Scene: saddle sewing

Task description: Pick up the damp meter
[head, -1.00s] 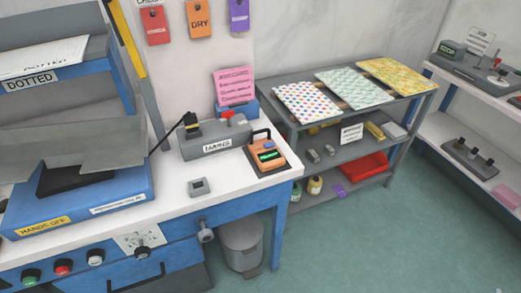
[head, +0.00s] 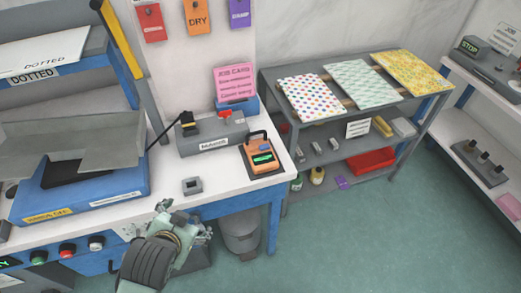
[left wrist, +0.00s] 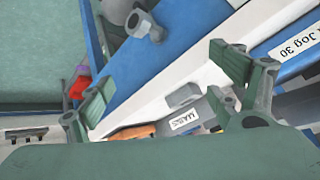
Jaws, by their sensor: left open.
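The damp meter appears to be the orange handheld device (head: 258,160) with a green lit screen and a dark handle, on a dark pad near the right end of the white worktop (head: 220,187). Part of an orange thing (left wrist: 131,133), likely the same device, shows low in the left wrist view, partly hidden by my gripper. My left gripper (head: 184,218) is at the bench's front edge, below and left of the device and apart from it. In the left wrist view its two fingers (left wrist: 165,78) are spread with nothing held. My right gripper is not seen.
A small grey block (head: 192,186) lies on the worktop between my gripper and a grey labelled box (head: 212,139). A pink job card (head: 234,82) stands behind. A blue press (head: 85,190) is at left, a shelf with patterned sheets (head: 305,97) at right.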

